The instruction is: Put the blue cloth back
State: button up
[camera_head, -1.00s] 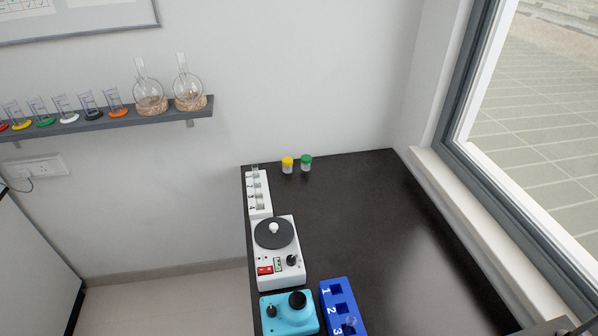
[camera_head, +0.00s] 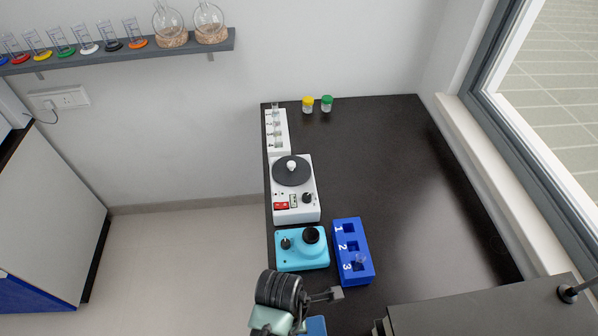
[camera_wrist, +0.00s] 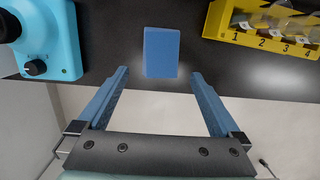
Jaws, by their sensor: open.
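The blue cloth, a flat blue rectangle (camera_wrist: 161,50), lies on the black counter near its edge in the wrist view. My gripper (camera_wrist: 160,74) is open and empty, its two blue fingers spread. The fingertips are just short of the cloth's near edge, one to each side. I cannot tell the height between them and the counter. In the head view my arm shows at the bottom, with a blue patch beside it that may be the cloth or a finger.
A cyan device (camera_head: 302,249) stands left of the cloth in the wrist view (camera_wrist: 50,40), and a yellow numbered rack (camera_wrist: 262,32) stands right. Beyond are a blue numbered block (camera_head: 353,252), a white stirrer (camera_head: 296,190), a white tube rack (camera_head: 277,131) and two capped jars (camera_head: 317,104).

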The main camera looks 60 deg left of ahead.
jog(key=w+a+r+m+t+y, duration=0.2)
jog(key=w+r+m+t, duration=0.15)
jog(key=w+r, duration=0.5)
jog(key=w+a+r+m+t+y, duration=0.2)
jog(key=w+r+m, duration=0.3)
jog(key=w+r, duration=0.4)
jog(key=w+d+r+m+t+y, duration=0.1)
jog(key=w+r+m+t, duration=0.25)
jog(key=r, duration=0.45)
jog(key=w+d+r+m+t, duration=0.2)
jog(key=w+r, duration=0.2)
jog(key=r, duration=0.4)
jog(key=w+d+r+m+t, duration=0.1)
jog(key=d+r+m+t, duration=0.35)
jog(key=r, duration=0.65)
jog(key=w+d+r+m+t, duration=0.1)
jog(key=d+r+m+t, duration=0.35)
jog(key=r, duration=0.75)
jog(key=s+d+r+m+t+h, duration=0.2)
jog(key=s+d+r+m+t, duration=0.1)
jog(key=r, duration=0.6)
jog(key=s+d+r+m+t+h, duration=0.2)
jog(key=s+d+r+m, duration=0.3)
jog(key=s+d+r, duration=0.2)
jog(key=shift+s+d+r+m+t, duration=0.35)
jog(key=shift+s+r+t, duration=0.1)
jog(key=shift+r, duration=0.5)
